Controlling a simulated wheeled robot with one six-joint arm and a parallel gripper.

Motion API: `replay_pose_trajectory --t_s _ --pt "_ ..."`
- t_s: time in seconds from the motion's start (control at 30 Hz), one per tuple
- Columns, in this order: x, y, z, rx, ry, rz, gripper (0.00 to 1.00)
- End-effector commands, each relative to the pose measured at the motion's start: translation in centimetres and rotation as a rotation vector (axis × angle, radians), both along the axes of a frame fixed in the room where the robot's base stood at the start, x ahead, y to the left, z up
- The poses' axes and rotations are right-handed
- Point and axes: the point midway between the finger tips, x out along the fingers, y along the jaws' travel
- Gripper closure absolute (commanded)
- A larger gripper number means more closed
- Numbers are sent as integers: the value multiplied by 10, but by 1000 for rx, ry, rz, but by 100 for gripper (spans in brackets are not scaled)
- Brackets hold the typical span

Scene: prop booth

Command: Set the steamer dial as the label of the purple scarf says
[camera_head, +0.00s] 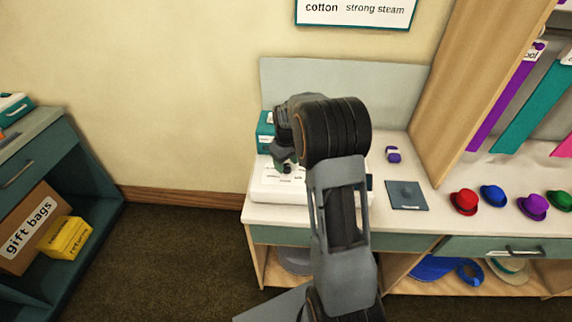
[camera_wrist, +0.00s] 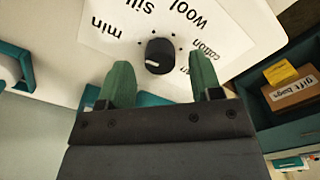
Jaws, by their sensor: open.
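The steamer (camera_head: 262,192) is a white box on the counter, its dial hidden by my gripper (camera_head: 286,166) in the head view. In the wrist view the black round dial (camera_wrist: 160,55) has a white pointer mark at its lower-left side in the picture. Around it are "min", "silk", "wool", "cotton" and a partly hidden word. My gripper (camera_wrist: 162,75) is open, its green fingers to either side just short of the dial; contact cannot be told. The purple scarf (camera_head: 500,100) hangs at the right; its label (camera_head: 534,50) is partly cut off, seeming to end in "ool".
A wall sign (camera_head: 355,10) reads "cotton strong steam". A teal box (camera_head: 265,132) stands behind the steamer. A purple roll (camera_head: 393,154), a dark flat pad (camera_head: 407,195) and several small hats (camera_head: 464,202) lie to the right. A wooden partition (camera_head: 490,80) rises beside the scarves.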

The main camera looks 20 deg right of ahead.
Motion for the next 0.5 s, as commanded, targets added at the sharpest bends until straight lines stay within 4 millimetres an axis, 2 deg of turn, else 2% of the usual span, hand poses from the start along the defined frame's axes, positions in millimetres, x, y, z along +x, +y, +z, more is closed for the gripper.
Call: replay_pose_trajectory --t_s 0.2,0.5 --pt "0 0 -11 0 0 0 41" --pt "0 0 -12 0 0 0 41"
